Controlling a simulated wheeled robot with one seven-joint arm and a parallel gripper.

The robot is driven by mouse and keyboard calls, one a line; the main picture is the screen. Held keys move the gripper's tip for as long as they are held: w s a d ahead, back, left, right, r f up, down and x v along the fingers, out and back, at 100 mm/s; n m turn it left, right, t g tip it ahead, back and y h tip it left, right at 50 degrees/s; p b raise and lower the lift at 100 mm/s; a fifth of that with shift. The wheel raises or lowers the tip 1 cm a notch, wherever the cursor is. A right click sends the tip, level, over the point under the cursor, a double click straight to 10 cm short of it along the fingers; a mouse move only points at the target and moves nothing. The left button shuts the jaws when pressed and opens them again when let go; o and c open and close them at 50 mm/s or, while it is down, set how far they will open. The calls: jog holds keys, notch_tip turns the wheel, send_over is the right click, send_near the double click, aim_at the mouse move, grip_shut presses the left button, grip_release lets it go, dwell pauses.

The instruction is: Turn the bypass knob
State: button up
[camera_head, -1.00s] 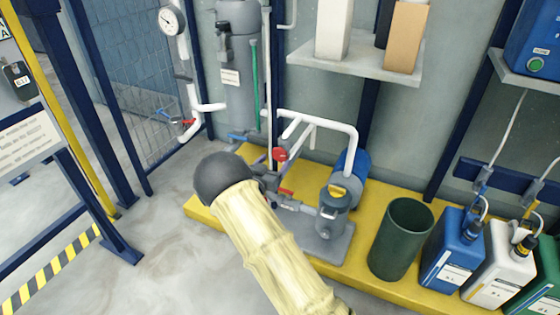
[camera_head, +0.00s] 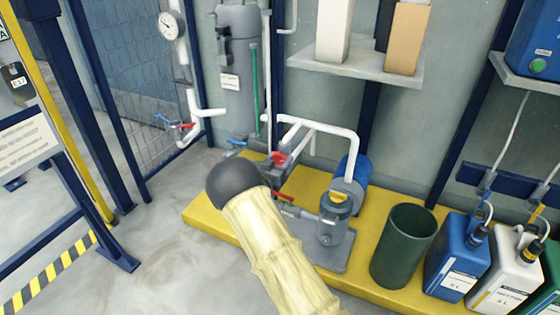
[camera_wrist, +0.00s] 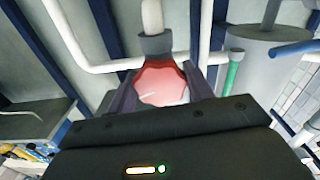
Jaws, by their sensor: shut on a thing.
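The red knob (camera_wrist: 160,82) sits on a white pipe with a grey collar in the wrist view. My gripper (camera_wrist: 158,97) is shut on it, one dark finger on each side. A pale line shows on the knob's face. In the head view the red knob (camera_head: 279,159) shows on the pipework just beyond my arm's dark rounded end. My gripper's fingers are hidden there behind my arm.
A pump (camera_head: 337,215) stands on the yellow platform (camera_head: 205,219), with a dark green bin (camera_head: 404,245) and several canisters to the right. A grey filter cylinder (camera_head: 238,75) and white pipes stand behind.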

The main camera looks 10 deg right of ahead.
jog(key=shift+m, duration=0.4)
jog(key=shift+f+m+p, duration=0.15)
jog(key=shift+m+p, duration=0.4)
jog(key=shift+m, duration=2.05)
jog(key=o, duration=1)
jog(key=shift+p+v, duration=3.65)
jog(key=shift+v, duration=5.1)
